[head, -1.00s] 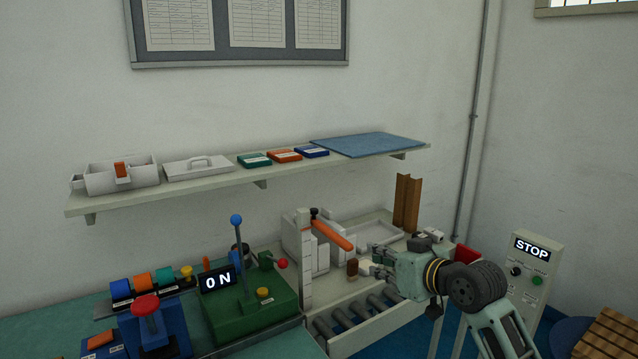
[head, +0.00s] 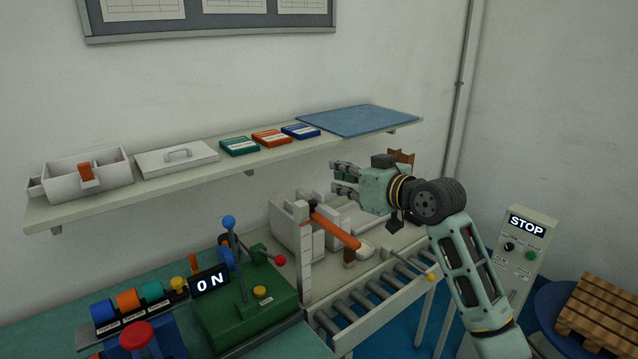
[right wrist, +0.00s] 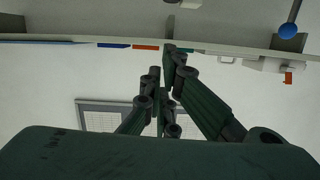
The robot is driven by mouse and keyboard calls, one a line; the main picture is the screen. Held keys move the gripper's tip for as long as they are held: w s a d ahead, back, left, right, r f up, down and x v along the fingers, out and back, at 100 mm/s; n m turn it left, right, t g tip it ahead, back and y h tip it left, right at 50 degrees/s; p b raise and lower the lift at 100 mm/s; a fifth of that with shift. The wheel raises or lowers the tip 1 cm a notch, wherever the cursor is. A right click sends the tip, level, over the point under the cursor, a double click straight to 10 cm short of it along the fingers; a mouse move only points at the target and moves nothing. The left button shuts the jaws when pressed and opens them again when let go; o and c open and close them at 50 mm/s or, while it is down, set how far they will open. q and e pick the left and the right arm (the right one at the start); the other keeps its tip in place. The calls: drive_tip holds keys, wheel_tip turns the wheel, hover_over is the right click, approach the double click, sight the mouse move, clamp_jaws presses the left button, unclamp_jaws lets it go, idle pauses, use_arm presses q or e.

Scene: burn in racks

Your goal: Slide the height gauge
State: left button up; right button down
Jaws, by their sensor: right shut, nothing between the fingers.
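The height gauge (head: 305,255) is a white upright post with scale marks, standing at the right end of the green bench. An orange arm (head: 337,229) with a black knob at its rear end is near the post's top and slopes toward the roller conveyor. A small brown piece (head: 349,258) is under the arm's front end. My right gripper (head: 334,178) is above and behind the orange arm, apart from it, shut and empty. Its dark fingers also show in the right wrist view (right wrist: 167,75), without the gauge. My left gripper is not in view.
A wall shelf (head: 230,172) with boxes and a blue mat (head: 360,121) is close to my right gripper. A green machine (head: 245,310) with a blue-knobbed lever stands left of the gauge. Roller conveyor (head: 365,300) and STOP box (head: 520,255) are to the right.

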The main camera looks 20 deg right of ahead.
drive_tip(key=p, duration=0.2)
hover_over(320, 214)
drive_tip(key=f, duration=0.1)
wheel_tip(320, 214, down, 3)
drive_tip(key=shift+r+p, duration=0.15)
drive_tip(key=shift+p, duration=0.15)
drive_tip(key=shift+d+f, duration=0.15)
drive_tip(key=shift+f, duration=0.7)
wheel_tip(320, 214, down, 14)
drive_tip(key=b, duration=0.9)
drive_tip(key=shift+b, duration=0.4)
drive_tip(key=shift+r, duration=0.1)
